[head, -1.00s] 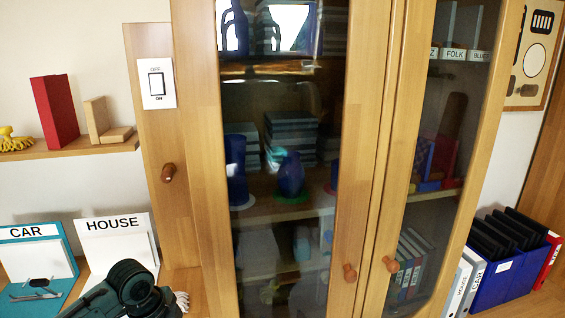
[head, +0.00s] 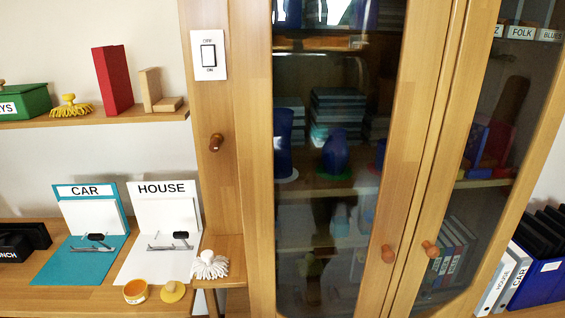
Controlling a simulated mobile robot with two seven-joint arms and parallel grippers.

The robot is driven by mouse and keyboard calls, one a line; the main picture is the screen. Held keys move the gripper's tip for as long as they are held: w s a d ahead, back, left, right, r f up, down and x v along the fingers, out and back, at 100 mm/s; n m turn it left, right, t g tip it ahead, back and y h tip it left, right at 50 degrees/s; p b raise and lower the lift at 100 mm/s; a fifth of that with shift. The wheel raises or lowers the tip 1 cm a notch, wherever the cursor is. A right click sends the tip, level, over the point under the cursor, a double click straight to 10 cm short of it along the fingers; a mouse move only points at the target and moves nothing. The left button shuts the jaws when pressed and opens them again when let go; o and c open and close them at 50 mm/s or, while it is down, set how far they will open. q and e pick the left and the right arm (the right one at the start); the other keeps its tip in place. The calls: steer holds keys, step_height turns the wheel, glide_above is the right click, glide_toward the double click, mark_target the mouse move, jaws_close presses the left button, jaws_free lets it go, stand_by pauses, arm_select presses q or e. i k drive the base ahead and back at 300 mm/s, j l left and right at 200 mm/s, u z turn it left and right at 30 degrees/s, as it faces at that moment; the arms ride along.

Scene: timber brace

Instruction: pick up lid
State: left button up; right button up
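A small yellow lid (head: 172,292) with a tan knob lies on the wooden desk near its front edge, at the bottom of the head view. Just left of it, and close to it, stands a small round orange pot (head: 135,291) with a pale label, open at the top. Neither of my grippers is in view, so nothing shows near the lid or the pot.
CAR (head: 84,230) and HOUSE (head: 163,230) clipboard stands are behind the lid. A white mop-like brush (head: 209,265) sits to its right, near the glass-doored cabinet (head: 335,180). A shelf (head: 100,119) above holds a green box (head: 24,102) and a yellow brush (head: 71,106).

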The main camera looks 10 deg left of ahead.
mark_target(173, 291)
steer(key=u, duration=1.35)
